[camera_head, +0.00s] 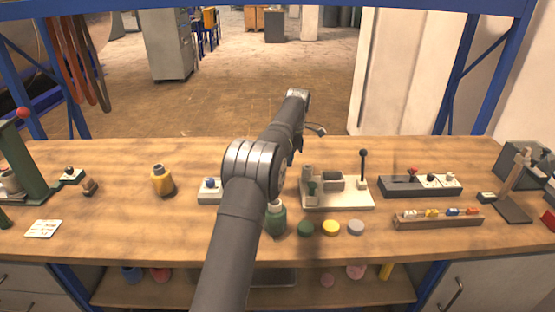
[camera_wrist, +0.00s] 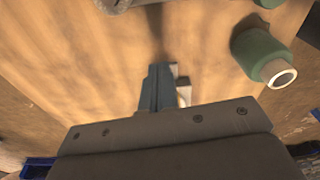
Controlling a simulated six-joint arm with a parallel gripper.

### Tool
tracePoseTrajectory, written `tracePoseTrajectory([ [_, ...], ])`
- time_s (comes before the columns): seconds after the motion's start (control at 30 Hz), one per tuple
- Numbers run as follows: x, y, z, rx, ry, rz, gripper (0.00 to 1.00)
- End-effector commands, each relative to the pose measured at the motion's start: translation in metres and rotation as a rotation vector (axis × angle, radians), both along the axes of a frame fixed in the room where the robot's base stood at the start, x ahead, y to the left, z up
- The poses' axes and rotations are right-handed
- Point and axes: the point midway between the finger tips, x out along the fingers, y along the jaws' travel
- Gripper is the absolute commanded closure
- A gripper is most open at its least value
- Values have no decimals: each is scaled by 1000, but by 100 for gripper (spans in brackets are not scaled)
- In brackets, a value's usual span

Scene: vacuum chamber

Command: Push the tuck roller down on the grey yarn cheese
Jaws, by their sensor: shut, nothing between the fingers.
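A small grey round piece (camera_head: 356,228), possibly the grey yarn cheese, lies on the bench at the right end of a short row in the head view. Behind it stands a cream-based device (camera_head: 338,194) with an upright black-knobbed lever (camera_head: 363,168) and a dark roller-like part (camera_head: 332,180). I cannot tell which part is the tuck roller. My gripper (camera_wrist: 163,72) is shut and empty above the bare wood in the wrist view, apart from the green spool (camera_wrist: 262,52) at right.
The green spool also shows beside my arm (camera_head: 276,219), next to a green disc (camera_head: 305,229) and a yellow disc (camera_head: 331,228). A black switch box (camera_head: 420,186) and a wooden rack (camera_head: 437,219) are right. The back strip is clear.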

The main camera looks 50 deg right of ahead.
Motion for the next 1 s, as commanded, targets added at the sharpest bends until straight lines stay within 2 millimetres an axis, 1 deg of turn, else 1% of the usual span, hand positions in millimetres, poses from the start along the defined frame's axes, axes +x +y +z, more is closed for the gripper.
tracePoseTrajectory([
  [0.07,0,0,0,1,-1,0,100],
  [0.17,1,-1,6,-2,-2,0,100],
  [0.27,0,-2,20,-4,-3,1,100],
  [0.43,-2,-4,49,-5,-4,-1,100],
  [0.6,-3,-5,67,-4,-2,0,100],
  [0.77,-4,-5,75,-2,-1,0,100],
  [1.0,-4,-5,76,-2,-1,1,100],
])
